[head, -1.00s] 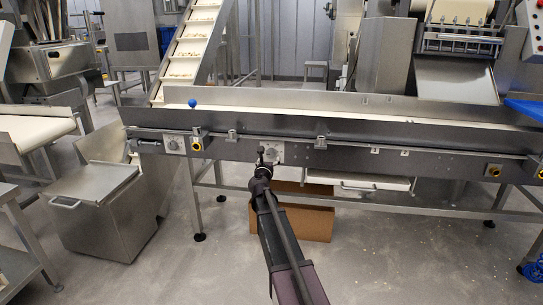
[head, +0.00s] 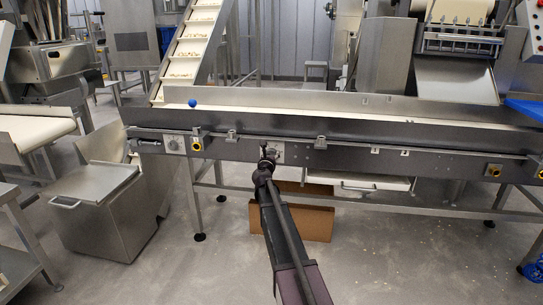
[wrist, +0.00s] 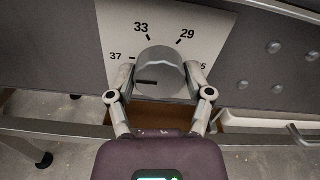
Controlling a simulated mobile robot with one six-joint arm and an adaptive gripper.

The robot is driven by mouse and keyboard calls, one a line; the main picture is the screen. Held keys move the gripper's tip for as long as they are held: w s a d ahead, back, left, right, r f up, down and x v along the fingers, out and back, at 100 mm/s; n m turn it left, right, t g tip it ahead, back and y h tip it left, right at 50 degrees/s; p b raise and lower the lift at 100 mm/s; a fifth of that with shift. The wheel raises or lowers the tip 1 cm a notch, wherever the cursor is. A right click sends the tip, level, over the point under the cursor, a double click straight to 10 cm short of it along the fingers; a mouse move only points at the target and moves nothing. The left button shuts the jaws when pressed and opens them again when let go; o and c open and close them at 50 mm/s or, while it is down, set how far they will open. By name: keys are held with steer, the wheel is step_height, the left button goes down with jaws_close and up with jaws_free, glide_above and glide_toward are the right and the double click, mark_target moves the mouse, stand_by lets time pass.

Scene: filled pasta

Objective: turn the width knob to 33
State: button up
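The width knob (wrist: 160,66) is a round grey knob on a pale dial plate (wrist: 112,22) on the conveyor's dark side panel. Ticks for 37, 33 and 29 show around it, and a further number at right is partly hidden by a finger. The knob's black mark points left, below the 37 tick. My gripper (wrist: 160,75) has one finger on each side of the knob, very close to its edges; I cannot tell whether they touch it. In the head view my gripper (head: 267,152) is in front of the plate (head: 279,149) and hides most of the knob.
The long conveyor (head: 350,136) runs across the view. A similar plate (head: 174,144) and a yellow-ringed button (head: 196,145) are left of my gripper. A cardboard box (head: 305,222) stands below, behind my arm. A steel bin (head: 100,205) is at left. Floor in front is open.

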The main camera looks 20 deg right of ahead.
steer(key=c, duration=0.4)
steer(key=shift+c, duration=0.2)
steer(key=shift+m, duration=0.5)
steer(key=m, duration=0.4)
steer(key=shift+w+m, duration=0.1)
steer(key=shift+m, duration=0.2)
steer(key=m, duration=0.6)
steer(key=o, duration=1.1)
steer(key=shift+o, duration=0.2)
